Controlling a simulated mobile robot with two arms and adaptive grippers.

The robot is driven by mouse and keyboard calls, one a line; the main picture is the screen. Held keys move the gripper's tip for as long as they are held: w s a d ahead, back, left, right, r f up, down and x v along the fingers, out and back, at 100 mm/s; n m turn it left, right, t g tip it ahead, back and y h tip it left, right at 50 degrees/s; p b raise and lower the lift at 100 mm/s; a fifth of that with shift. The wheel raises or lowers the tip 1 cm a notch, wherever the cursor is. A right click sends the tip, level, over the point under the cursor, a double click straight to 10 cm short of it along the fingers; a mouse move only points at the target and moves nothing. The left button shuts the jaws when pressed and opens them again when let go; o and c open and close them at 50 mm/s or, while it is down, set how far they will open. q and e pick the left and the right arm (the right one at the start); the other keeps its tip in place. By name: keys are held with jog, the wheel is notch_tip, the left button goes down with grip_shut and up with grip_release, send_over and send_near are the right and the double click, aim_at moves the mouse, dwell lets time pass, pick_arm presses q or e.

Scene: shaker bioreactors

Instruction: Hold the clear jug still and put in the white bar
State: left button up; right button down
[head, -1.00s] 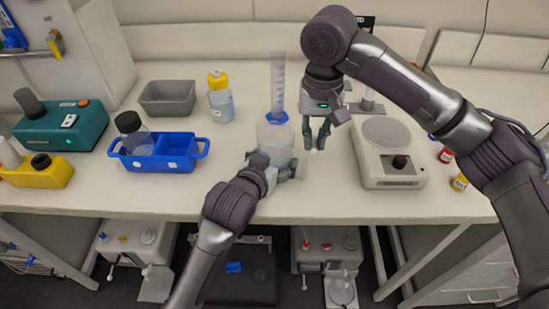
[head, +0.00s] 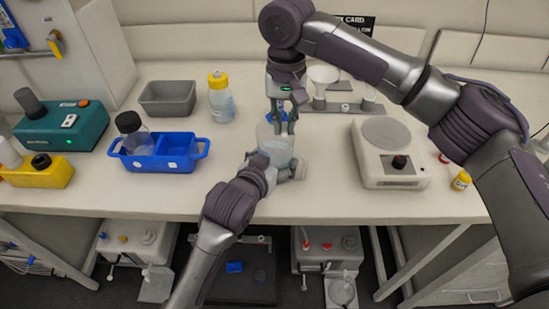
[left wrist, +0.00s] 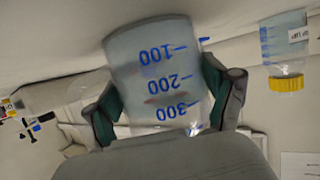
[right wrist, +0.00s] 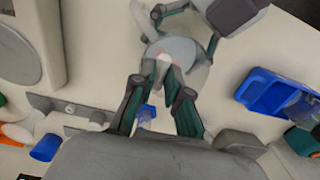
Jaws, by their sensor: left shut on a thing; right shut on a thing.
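The clear jug (head: 277,152) stands on the bench near its front edge. In the left wrist view the jug (left wrist: 158,75) shows blue volume marks. My left gripper (head: 278,170) is shut around its sides; its two fingers flank the jug in the left wrist view (left wrist: 165,100). My right gripper (head: 283,132) points down over the jug's mouth. It is shut on the white bar (right wrist: 163,60), whose pale end shows between the fingertips (right wrist: 161,72) in the right wrist view. The bar appears over or within the jug's opening; its exact depth is unclear.
A balance (head: 388,168) stands to the right. A blue tray (head: 188,161) with a dark-capped bottle (head: 133,133) is to the left. A yellow-capped bottle (head: 221,100) and a grey bin (head: 167,108) stand behind. A rack with funnels (head: 323,76) is behind the right arm.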

jog(key=shift+f, duration=0.2)
jog(key=c, duration=1.1)
grip_release()
jog(key=shift+r, duration=0.1)
notch_tip(320, 180, up, 12)
jog(key=shift+f, duration=0.1)
